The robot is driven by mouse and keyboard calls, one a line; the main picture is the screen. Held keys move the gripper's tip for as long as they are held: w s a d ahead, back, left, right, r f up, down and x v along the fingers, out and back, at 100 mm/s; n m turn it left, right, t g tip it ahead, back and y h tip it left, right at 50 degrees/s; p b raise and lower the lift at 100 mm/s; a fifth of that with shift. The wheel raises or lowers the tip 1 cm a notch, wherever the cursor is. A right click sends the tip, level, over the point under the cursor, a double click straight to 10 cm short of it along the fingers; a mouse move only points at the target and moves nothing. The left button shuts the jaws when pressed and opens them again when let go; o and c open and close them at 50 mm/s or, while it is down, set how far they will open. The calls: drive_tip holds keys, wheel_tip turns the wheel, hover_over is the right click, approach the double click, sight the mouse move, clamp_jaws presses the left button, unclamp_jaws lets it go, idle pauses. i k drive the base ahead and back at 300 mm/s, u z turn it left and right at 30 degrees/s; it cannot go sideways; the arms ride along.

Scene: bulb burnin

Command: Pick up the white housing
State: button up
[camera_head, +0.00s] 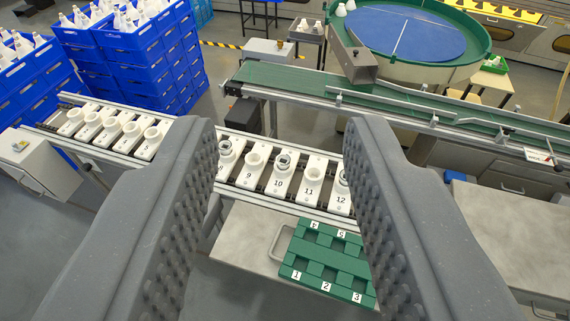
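My gripper (285,130) is open, its two grey textured fingers wide apart, with nothing held between them. Beyond and below the fingers, a conveyor (268,192) carries a row of white numbered carriers with round fittings on top. White parts sit on carrier 9 (255,161) and carrier 11 (314,175). Carrier 10 (281,161) and carrier 12 (343,178) have dark-ringed fittings; the right finger partly hides 12. More white carriers with white round parts (111,125) stand left of the left finger. I cannot tell which part is the white housing.
A green numbered tray (319,271) lies on a grey table (238,245) in front of the conveyor, partly behind the right finger. Blue crates (138,50) with white bulb-like parts stand back left. A green belt (300,82) and a round blue-topped table (405,35) are behind.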

sight(283, 159)
drive_tip(key=i, duration=1)
